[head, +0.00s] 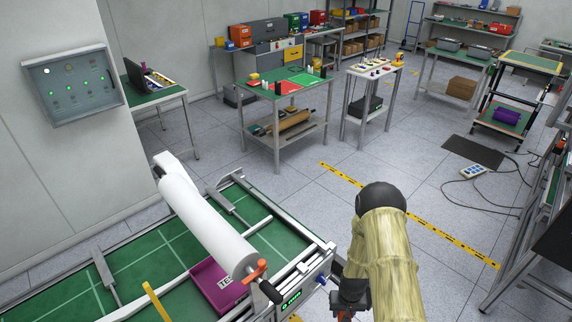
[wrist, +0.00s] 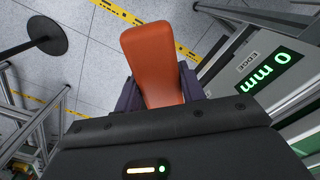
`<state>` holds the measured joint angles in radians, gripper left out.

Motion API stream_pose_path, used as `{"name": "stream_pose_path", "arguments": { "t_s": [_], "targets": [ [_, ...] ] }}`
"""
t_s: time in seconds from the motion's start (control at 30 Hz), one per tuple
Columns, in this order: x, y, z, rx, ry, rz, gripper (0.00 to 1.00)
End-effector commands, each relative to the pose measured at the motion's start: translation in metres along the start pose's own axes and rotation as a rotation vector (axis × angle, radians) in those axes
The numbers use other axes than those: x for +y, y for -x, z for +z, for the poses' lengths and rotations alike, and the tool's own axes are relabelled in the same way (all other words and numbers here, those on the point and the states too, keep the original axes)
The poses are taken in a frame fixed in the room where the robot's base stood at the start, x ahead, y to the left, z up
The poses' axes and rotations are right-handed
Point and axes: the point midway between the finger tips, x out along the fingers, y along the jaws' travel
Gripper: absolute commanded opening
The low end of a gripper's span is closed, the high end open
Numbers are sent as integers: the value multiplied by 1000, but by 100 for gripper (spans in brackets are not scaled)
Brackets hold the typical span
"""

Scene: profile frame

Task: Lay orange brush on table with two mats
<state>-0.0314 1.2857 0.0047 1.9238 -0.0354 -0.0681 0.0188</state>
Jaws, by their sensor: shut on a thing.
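My gripper (wrist: 159,88) is shut on the orange brush (wrist: 152,50). In the wrist view its broad orange end sticks out beyond the dark jaws, and the rest is hidden by the gripper body. In the head view only a bit of orange (head: 345,315) shows at the bottom edge, beside my sleeved arm. The table with two mats (head: 277,136) stands across the floor, upper middle of the head view. A red mat (head: 285,87) and a green mat (head: 304,79) lie on its top, with small dark and white items among them. My gripper is far from it.
A green-topped machine (head: 130,262) with a white roll (head: 205,222) and a magenta bin (head: 217,285) fills the lower left, close to my gripper. A narrow white table (head: 373,68) stands right of the matted table. Floor between, with yellow tape (head: 340,175), is clear.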

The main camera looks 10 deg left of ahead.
Motion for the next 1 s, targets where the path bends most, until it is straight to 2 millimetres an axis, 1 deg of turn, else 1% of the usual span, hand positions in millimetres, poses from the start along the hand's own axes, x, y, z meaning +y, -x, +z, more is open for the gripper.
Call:
{"name": "stream_pose_path", "arguments": {
  "t_s": [0.03,0.3,0.5,0.6,0.67,1.0],
  "targets": [
    [4,-28,2,-1,-12,2,16],
    [14,-95,7,0,-41,6,16],
    [17,-137,8,1,-49,7,16],
    [17,-149,8,1,-50,7,16],
    [18,-152,8,1,-51,7,16],
    [17,-151,9,0,-50,7,16]
  ]
}}
